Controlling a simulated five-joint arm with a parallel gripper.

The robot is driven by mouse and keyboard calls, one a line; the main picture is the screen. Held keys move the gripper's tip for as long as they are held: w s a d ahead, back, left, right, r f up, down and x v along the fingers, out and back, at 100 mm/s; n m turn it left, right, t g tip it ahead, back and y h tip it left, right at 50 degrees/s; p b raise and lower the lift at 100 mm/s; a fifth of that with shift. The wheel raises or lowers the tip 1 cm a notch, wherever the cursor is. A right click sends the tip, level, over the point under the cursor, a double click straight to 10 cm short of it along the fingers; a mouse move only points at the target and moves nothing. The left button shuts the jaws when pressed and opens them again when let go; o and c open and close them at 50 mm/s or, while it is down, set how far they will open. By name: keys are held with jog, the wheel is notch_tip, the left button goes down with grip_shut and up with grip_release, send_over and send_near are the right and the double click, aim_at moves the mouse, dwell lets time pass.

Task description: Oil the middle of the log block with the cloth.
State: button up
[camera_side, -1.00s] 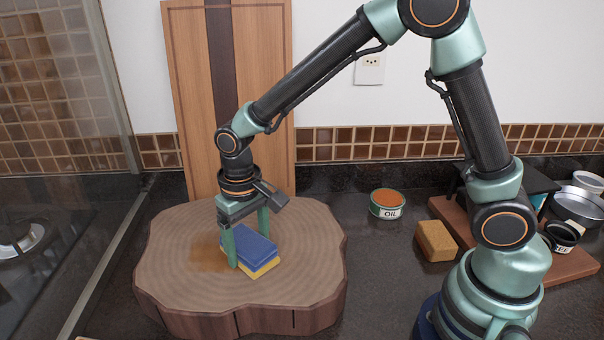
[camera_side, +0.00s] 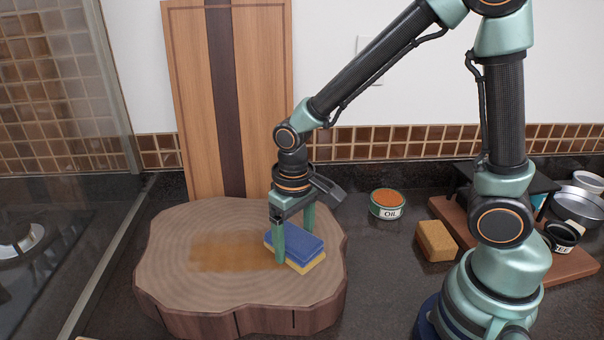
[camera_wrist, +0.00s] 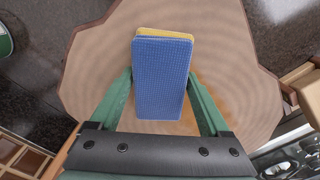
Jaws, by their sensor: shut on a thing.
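The log block (camera_side: 180,290) is a wide wooden slab with a ringed top, at the lower left of the side view; its top (camera_wrist: 225,60) fills much of the wrist view. A darker orange-brown oiled band (camera_side: 225,254) crosses its middle. The cloth (camera_side: 297,241), blue over yellow, sits at the right end of that band and appears to rest on the top. In the wrist view the cloth (camera_wrist: 160,80) lies between both green fingers. My gripper (camera_side: 294,238) is shut on the cloth, pointing down. The surface under the cloth is hidden.
An open tin marked OIL (camera_side: 387,204) stands right of the block. A tan sponge-like block (camera_side: 436,240) lies further right, near a wooden board (camera_side: 572,262) with bowls and a cup. A tall striped board (camera_side: 185,100) leans on the wall behind the block.

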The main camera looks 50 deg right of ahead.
aim_at(294, 223)
jog(key=shift+w+d, duration=0.65)
jog(key=shift+w+a, duration=7.15)
jog(key=shift+a, duration=0.1)
jog(key=shift+w, duration=0.3)
jog(key=shift+w+d, duration=0.5)
jog(key=shift+d, duration=0.35)
jog(key=shift+s+d, duration=7.2)
jog(key=shift+s, duration=0.05)
jog(key=shift+w+d, duration=0.5)
jog(key=shift+w, duration=0.05)
jog(key=shift+w+a, duration=0.1)
jog(key=shift+w, duration=0.5)
jog(key=shift+w+a, duration=6.9)
jog(key=shift+a, duration=0.05)
jog(key=shift+w+a+r, duration=0.1)
jog(key=shift+r, duration=0.05)
notch_tip(294, 223, up, 8)
